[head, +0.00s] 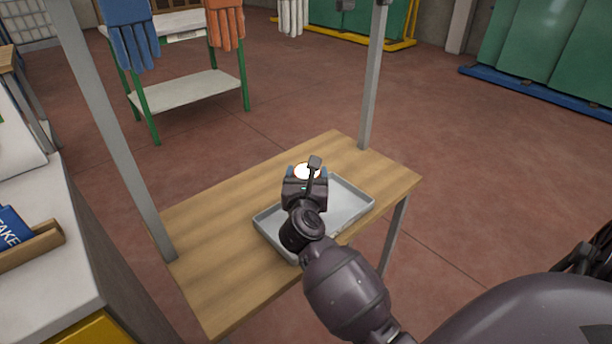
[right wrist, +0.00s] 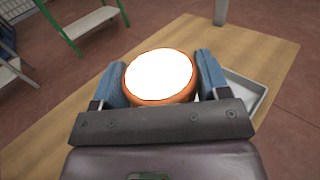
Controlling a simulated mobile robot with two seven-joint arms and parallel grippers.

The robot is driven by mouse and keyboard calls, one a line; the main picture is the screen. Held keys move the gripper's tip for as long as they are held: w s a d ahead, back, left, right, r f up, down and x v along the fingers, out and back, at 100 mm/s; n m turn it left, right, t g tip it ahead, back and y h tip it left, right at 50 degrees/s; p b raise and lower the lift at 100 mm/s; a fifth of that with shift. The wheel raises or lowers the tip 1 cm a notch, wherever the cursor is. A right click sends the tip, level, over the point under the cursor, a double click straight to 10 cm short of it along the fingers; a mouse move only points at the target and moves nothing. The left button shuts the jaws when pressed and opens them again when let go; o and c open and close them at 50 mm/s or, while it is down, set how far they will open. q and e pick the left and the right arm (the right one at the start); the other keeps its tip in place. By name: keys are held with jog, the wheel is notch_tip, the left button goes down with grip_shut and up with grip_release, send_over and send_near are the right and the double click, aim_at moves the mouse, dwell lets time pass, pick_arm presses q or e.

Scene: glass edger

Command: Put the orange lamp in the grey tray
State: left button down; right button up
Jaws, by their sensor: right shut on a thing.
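The orange lamp (right wrist: 158,76) has a bright white round face and an orange rim. In the right wrist view it sits between the two blue fingers of my right gripper (right wrist: 163,82), which is shut on it. In the head view the lamp (head: 307,171) shows just past my right gripper (head: 305,178), over the far side of the grey tray. The grey tray (head: 352,208) lies on the wooden table, partly hidden by my right arm. In the right wrist view the tray (right wrist: 245,92) shows at the right, behind the finger. My left gripper is not in view.
The wooden table (head: 215,248) has bare room left of the tray. Grey posts (head: 115,140) rise at its left and far corners. Gloves (head: 133,40) hang at the back. A white counter (head: 45,250) with a wooden holder stands at the left.

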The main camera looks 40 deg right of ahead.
jog(key=shift+f, duration=0.1)
jog(key=o, duration=1.3)
jog(key=shift+c, duration=0.2)
jog(key=shift+r, duration=0.2)
jog(key=shift+s+a+f, duration=0.1)
jog(key=shift+s+a, duration=0.1)
jog(key=shift+s, duration=0.05)
jog(key=v, duration=1.1)
jog(key=shift+s+a, duration=0.15)
jog(key=shift+s, duration=0.05)
